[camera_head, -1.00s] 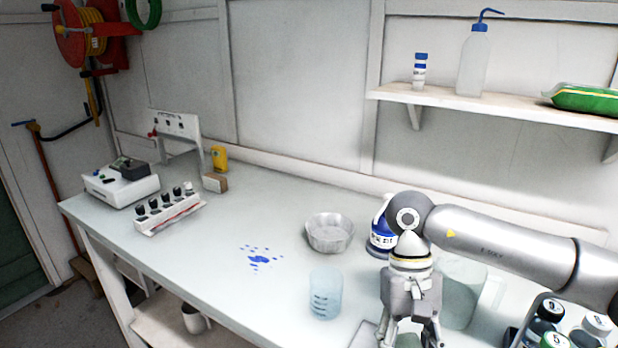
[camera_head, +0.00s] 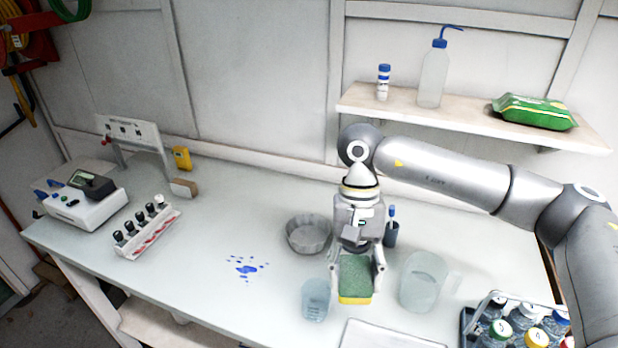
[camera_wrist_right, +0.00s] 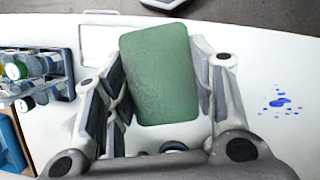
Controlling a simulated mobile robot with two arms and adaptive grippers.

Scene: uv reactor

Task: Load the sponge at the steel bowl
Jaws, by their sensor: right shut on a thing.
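The sponge (camera_head: 356,277) is green with a yellow underside. My right gripper (camera_head: 357,272) is shut on it, one finger at each side. In the right wrist view the sponge's green face (camera_wrist_right: 158,75) fills the space between the fingers. The steel bowl (camera_head: 309,233) stands on the bench just left of my right gripper. Its inside looks empty, and the sponge is apart from it, nearer the front edge. My left gripper is in neither view.
A clear beaker (camera_head: 316,300) stands left of the sponge and a larger pitcher (camera_head: 423,281) right of it. A white tray (camera_head: 390,336) lies in front. Blue spots (camera_head: 246,268) mark the bench left of the bowl. A bottle rack (camera_head: 515,322) stands at the right.

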